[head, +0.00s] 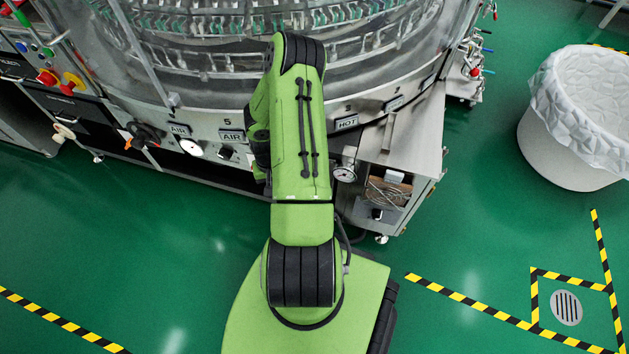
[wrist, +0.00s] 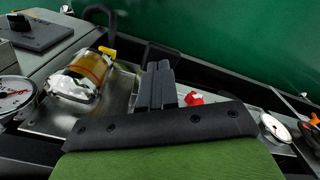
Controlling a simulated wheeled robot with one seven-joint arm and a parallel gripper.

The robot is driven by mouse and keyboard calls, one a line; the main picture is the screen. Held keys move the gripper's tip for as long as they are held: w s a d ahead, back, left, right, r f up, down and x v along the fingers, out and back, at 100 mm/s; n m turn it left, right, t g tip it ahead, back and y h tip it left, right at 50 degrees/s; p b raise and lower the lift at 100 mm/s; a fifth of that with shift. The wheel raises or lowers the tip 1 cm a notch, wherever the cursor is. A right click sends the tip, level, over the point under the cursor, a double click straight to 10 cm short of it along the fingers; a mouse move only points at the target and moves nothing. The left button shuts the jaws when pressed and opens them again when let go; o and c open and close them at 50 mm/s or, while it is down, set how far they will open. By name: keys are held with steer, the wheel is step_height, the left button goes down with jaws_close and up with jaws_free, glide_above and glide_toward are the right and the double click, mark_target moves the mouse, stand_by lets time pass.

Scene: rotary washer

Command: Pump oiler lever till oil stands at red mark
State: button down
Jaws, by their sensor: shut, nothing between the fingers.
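The oiler (wrist: 84,75) shows in the wrist view at the left, as a tilted clear cup with amber oil and a pale lower end. A small yellow part (wrist: 106,52) is at its edge. A black curved bar (wrist: 110,22) rises behind it; I cannot tell if this is the lever. In the head view my green arm hides the gripper and the oiler.
The washer (head: 120,90) fills the back. A gauge (wrist: 14,95) is left of the oiler, and a small red part (wrist: 194,98) is right of my fingers. A metal cabinet (head: 400,140) stands right of my arm. A lined white bin (head: 560,150) is farther right. Green floor is open in front.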

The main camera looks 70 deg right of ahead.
steer(key=shift+f, duration=3.1)
step_height(320, 180, up, 8)
steer(key=p, duration=0.6)
steer(key=shift+f, duration=0.15)
